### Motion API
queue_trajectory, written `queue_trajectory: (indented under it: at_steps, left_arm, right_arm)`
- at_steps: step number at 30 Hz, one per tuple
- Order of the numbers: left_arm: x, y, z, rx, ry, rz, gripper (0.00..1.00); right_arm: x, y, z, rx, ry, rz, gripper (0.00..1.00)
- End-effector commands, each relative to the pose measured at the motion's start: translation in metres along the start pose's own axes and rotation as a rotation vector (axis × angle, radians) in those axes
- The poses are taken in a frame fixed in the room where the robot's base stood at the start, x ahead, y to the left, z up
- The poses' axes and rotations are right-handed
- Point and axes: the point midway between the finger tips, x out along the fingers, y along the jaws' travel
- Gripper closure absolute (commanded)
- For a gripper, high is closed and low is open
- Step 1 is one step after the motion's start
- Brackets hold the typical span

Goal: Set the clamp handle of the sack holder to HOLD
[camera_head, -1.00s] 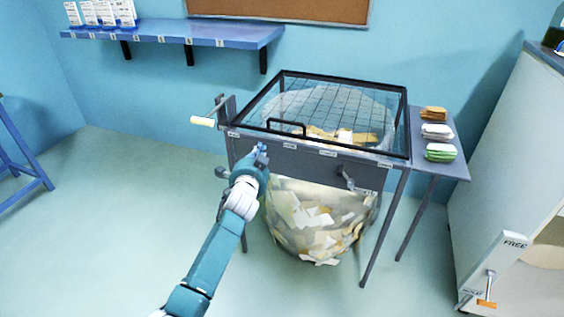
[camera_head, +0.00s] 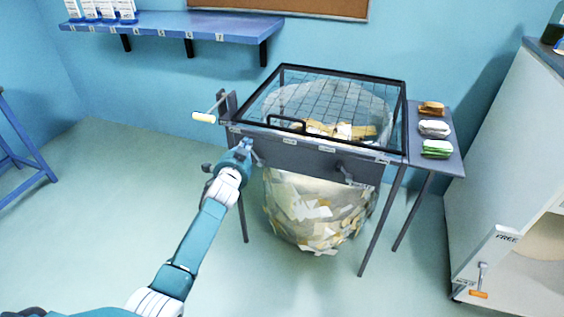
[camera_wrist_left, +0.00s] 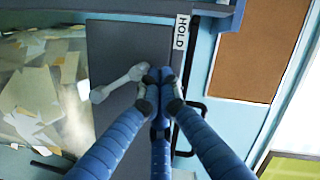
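The sack holder is a grey frame (camera_head: 312,160) with a clear paper-filled sack (camera_head: 315,212) hanging under it. My left gripper (camera_head: 245,147) is at the left part of its front panel. In the left wrist view its fingers (camera_wrist_left: 160,76) are together at the tips, with no object visible between them. A grey handle with a rounded end (camera_wrist_left: 118,83) lies beside the fingertips; its other end is partly hidden, and I cannot tell whether they touch. A HOLD label (camera_wrist_left: 182,32) is on the panel edge just beyond the fingertips. My right gripper is not in view.
Another grey handle (camera_head: 347,173) is on the panel's right. A cream-handled crank (camera_head: 205,117) sticks out at the left. A wire-mesh lid (camera_head: 330,90) covers the holder. A side shelf (camera_head: 440,168) carries folded bundles. A white cabinet (camera_head: 510,160) stands right.

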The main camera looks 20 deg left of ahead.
Motion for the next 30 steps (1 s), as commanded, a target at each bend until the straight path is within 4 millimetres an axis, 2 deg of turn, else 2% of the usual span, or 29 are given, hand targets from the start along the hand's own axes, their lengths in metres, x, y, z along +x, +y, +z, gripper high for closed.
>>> queue_trajectory:
  at_steps: [20, 26, 30]
  left_arm:
    - [-0.004, 0.0, 0.002, 0.001, 0.0, 0.0, 1.0]
    - [-0.03, 0.0, 0.002, 0.003, 0.001, 0.0, 1.0]
    - [-0.057, 0.001, 0.002, 0.002, 0.001, 0.001, 1.0]
  right_arm:
    - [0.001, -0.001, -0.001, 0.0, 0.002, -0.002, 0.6]
    - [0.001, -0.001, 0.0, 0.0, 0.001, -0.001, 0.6]
    - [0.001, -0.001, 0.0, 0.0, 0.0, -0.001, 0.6]
